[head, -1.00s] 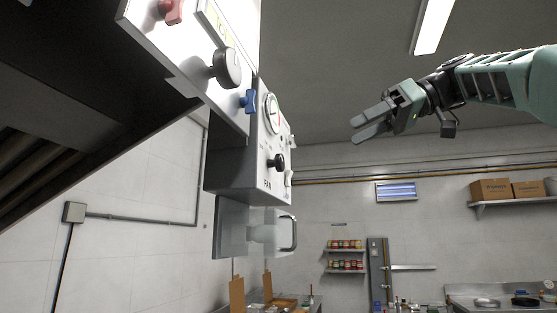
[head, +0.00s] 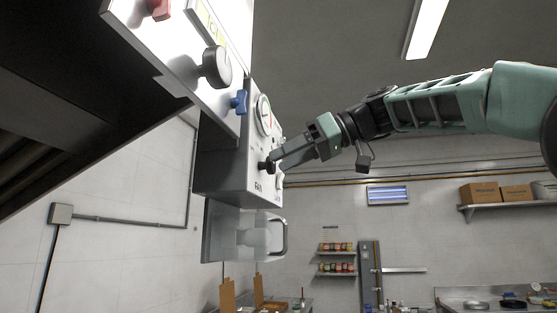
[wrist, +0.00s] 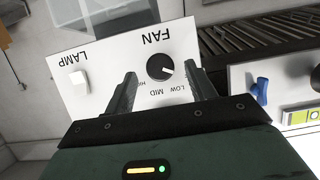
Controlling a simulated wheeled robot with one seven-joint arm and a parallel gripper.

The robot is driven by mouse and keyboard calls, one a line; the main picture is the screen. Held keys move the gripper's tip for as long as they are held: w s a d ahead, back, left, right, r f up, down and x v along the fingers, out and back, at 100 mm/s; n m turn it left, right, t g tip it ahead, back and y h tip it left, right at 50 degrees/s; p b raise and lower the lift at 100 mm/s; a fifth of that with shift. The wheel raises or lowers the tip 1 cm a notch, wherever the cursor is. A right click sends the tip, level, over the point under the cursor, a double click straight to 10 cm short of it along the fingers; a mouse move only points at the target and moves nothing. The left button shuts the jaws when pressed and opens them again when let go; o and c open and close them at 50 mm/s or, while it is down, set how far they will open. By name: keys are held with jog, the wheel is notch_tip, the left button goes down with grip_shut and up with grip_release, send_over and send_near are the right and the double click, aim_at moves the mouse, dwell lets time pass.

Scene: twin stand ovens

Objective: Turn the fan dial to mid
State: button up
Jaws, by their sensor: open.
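The black round fan dial (wrist: 160,67) sits on a white panel (wrist: 100,57) under the word FAN, which appears upside down in the wrist view. LOW, MID and HI are printed around the dial. Its pale pointer mark points to the lower right, toward the LOW side rather than MID. My gripper (wrist: 162,80) is open, with one finger on each side of the dial and gaps visible on both sides. In the head view my gripper (head: 283,160) reaches the dial (head: 266,167) from the right; whether it touches cannot be told there.
A white lamp switch (wrist: 81,80) is on the same panel. A gauge (head: 264,114) is above the dial. A blue knob (head: 239,101) and a larger black knob (head: 216,66) are on the nearer panel. The room right of the panels is open.

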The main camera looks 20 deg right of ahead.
jog(key=shift+x, duration=1.15)
jog(key=c, duration=1)
jog(key=shift+o, duration=0.2)
